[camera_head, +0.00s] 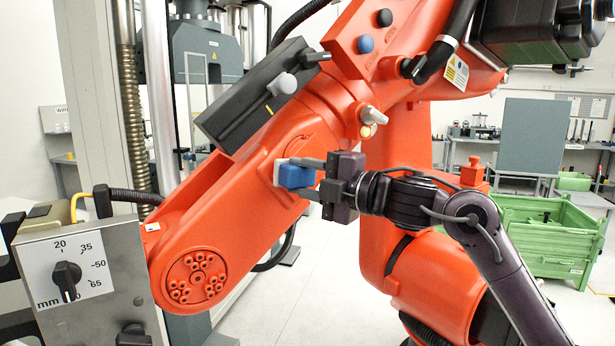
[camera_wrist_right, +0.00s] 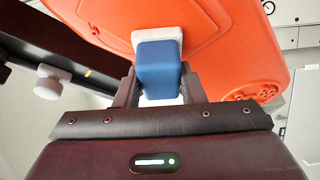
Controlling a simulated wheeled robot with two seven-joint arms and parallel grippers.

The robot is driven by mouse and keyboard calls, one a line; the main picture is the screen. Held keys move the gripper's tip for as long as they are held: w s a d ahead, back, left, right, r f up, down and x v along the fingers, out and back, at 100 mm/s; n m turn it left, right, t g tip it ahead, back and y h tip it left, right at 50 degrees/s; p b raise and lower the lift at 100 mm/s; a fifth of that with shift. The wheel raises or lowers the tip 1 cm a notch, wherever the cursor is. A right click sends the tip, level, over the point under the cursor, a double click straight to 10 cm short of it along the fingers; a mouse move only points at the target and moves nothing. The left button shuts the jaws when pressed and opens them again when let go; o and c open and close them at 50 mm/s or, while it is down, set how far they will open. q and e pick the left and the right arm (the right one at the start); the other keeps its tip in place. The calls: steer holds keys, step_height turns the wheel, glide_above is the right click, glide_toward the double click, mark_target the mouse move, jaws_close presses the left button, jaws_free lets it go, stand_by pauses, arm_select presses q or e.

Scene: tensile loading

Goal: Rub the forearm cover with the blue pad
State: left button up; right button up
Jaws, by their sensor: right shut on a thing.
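The forearm cover (camera_head: 240,185) is the orange casing of the large robot arm, sloping across the middle of the head view. It also fills the top of the right wrist view (camera_wrist_right: 230,60). The blue pad (camera_head: 294,176) has a white face, which lies at or against the cover's side; I cannot tell how firmly it touches. My right gripper (camera_head: 312,178) comes in from the right and is shut on the pad. In the right wrist view the blue pad (camera_wrist_right: 159,65) sits between the two dark fingers, its white side towards the cover. My left gripper is not in view.
A grey control box with a dial (camera_head: 67,275) stands at the left front. A black box (camera_head: 250,95) and grey knob are on the orange arm above the pad. A green crate (camera_head: 550,235) stands on the floor at right. White floor shows below the arm.

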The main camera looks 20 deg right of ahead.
steer(key=shift+s+d, duration=0.15)
steer(key=shift+s, duration=0.05)
steer(key=s+b, duration=0.1)
steer(key=s, duration=0.1)
steer(key=s+d+b, duration=0.1)
steer(key=s, duration=0.1)
steer(key=shift+s+d, duration=0.25)
steer(key=shift+s, duration=0.5)
steer(key=shift+b, duration=0.35)
steer(key=s, duration=0.1)
steer(key=s+b, duration=0.1)
steer(key=shift+s+d, duration=0.4)
